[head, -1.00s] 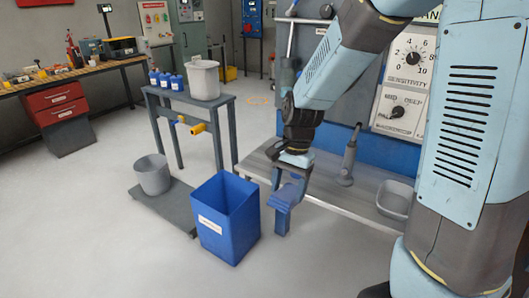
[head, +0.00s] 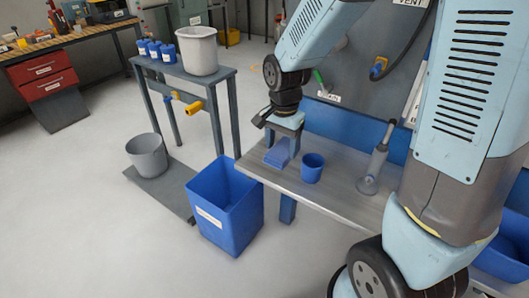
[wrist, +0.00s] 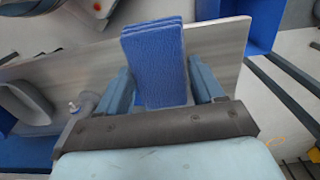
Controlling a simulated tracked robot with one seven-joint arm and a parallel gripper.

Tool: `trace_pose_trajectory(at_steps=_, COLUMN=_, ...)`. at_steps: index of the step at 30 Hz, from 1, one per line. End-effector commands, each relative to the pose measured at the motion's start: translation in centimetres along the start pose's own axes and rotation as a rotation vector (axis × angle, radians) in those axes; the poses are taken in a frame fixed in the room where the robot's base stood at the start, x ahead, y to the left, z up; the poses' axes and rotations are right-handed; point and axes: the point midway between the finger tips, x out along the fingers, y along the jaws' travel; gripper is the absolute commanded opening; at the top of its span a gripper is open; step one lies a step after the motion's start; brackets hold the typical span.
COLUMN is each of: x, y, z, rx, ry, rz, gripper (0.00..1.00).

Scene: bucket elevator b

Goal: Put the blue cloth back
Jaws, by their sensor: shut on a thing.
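The blue cloth (wrist: 152,62) is a folded, layered pad between the two fingers of my gripper (wrist: 164,84) in the wrist view. In the head view my gripper (head: 285,132) points down at the left end of the metal bench (head: 330,194). It is shut on the cloth (head: 277,154), which shows just below the fingers. The cloth is over or close above the bench top; I cannot tell if it touches.
A blue cup (head: 312,167) stands just right of the cloth, with a grey-handled tool (head: 376,165) further right. A blue bin (head: 226,207) stands on the floor left of the bench. A grey table (head: 205,78) holds a bucket (head: 197,50) and blue bottles.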

Motion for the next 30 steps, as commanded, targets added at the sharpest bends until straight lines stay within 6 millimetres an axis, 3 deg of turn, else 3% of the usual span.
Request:
trace_pose_trajectory(at_steps=14, x=3.8, y=-6.5, z=-4.4, rx=0.011, ry=-0.002, rz=0.002, gripper=0.34)
trace_pose_trajectory(at_steps=22, x=7.3, y=-8.9, z=-5.8, rx=0.012, ry=-0.002, rz=0.002, gripper=0.34)
trace_pose_trajectory(at_steps=30, x=8.8, y=-10.0, z=-6.4, rx=0.011, ry=0.0, rz=0.0, gripper=0.34)
